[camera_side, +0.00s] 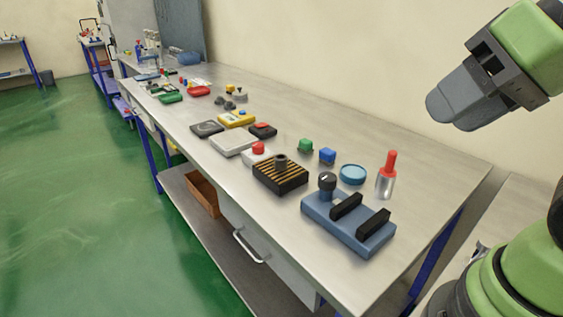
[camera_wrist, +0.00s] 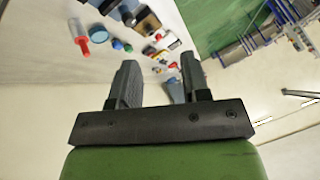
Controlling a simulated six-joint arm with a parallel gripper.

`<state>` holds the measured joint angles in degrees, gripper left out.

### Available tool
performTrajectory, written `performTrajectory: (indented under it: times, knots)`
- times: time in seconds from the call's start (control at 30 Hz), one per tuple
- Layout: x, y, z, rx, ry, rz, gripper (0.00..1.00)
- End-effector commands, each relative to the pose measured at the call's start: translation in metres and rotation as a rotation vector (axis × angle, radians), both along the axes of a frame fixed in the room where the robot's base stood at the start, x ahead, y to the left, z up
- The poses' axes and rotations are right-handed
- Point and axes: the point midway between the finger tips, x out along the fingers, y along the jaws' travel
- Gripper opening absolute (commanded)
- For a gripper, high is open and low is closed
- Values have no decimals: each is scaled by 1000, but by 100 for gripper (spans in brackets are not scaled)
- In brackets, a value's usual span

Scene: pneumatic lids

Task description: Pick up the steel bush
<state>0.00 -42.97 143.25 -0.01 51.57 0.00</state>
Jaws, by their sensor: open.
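A dark grey, short round piece (camera_side: 281,160), which looks like the steel bush, stands upright on a black and yellow striped block (camera_side: 281,179) in the middle of the bench. I cannot be sure it is steel. In the wrist view the striped block (camera_wrist: 147,22) is small at the top, and the bush cannot be made out. My gripper (camera_side: 445,108) is high at the upper right, well away from the bush and apart from everything on the bench. In the wrist view its two fingers (camera_wrist: 160,78) are spread with nothing between them.
A blue fixture (camera_side: 330,230) with two black bars and a dark knob stands right of the block. A silver cylinder with a red top (camera_side: 386,182), a round blue dish (camera_side: 353,174), and blue (camera_side: 327,156) and green (camera_side: 305,146) pieces stand behind. The bench's right end is clear.

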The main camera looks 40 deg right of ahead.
Motion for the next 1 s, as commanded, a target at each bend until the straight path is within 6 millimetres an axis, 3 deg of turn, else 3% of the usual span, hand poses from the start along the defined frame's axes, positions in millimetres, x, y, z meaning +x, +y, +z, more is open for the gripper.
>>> performTrajectory:
  times: [0.23, 0.33, 0.67, 0.83, 1.0]
  knots:
    - [0, 0, 0, 0, 0, 0, 43]
    - [0, 0, 0, 0, 0, 0, 66]
    - [5, -1, 2, -5, 4, -4, 66]
    - [41, -9, 11, -46, 36, -35, 66]
    - [109, -23, 13, -114, 74, -81, 66]
